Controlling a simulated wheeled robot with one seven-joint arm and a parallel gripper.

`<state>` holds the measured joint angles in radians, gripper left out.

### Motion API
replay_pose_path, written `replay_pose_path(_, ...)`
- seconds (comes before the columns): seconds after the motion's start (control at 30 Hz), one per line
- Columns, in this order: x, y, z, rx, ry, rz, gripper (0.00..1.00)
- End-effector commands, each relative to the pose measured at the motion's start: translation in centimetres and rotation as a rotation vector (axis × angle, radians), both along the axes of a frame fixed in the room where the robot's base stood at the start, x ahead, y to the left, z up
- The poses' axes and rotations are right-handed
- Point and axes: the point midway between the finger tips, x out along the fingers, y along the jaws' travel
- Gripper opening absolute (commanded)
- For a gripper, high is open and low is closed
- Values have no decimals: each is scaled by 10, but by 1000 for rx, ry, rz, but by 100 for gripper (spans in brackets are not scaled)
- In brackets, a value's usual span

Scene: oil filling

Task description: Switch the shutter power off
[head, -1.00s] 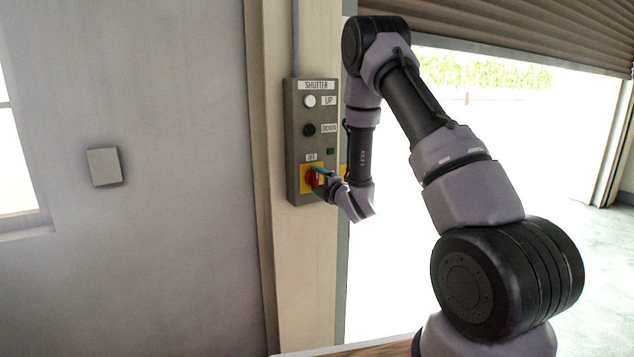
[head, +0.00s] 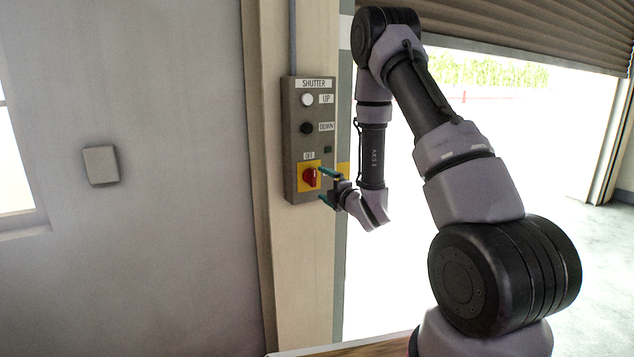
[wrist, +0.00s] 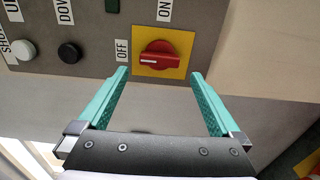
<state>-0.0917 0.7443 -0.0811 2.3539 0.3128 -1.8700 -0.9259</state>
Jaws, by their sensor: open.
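The shutter control box (head: 293,140) is a grey panel on the pillar. Its red rotary knob (head: 310,177) sits on a yellow plate (head: 303,186) near the bottom. In the wrist view the knob (wrist: 160,62) has its white mark at the end facing the OFF label (wrist: 122,50); the ON label (wrist: 164,10) is at another side. My gripper (head: 323,184) is open and empty, just in front of the knob. In the wrist view its teal fingers (wrist: 160,75) stand apart on either side, clear of the knob.
Above the knob are a white UP button (head: 307,100), a black DOWN button (head: 307,128) and a small dark square (head: 328,149). The slatted shutter (head: 520,30) is partly raised at right. A blank plate (head: 101,165) is on the left wall.

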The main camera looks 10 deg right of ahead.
Motion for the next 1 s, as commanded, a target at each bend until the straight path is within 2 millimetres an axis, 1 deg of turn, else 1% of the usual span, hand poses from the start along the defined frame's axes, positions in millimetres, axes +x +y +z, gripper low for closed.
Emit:
replay_pose_path(0.03,-10,-4,0,0,2,-2,100)
replay_pose_path(0.1,-21,-7,0,0,2,-2,100)
replay_pose_path(0.2,-33,-11,-1,0,2,-2,100)
replay_pose_path(0.3,-40,-13,0,1,1,-1,100)
replay_pose_path(0.43,-44,-14,0,1,1,0,100)
replay_pose_path(0.7,-42,-15,2,6,3,-5,100)
replay_pose_path(0.77,-40,-18,8,27,15,-19,100)
replay_pose_path(0.87,-32,-29,27,106,59,-73,100)
replay_pose_path(1.0,-25,-52,69,308,173,-194,100)
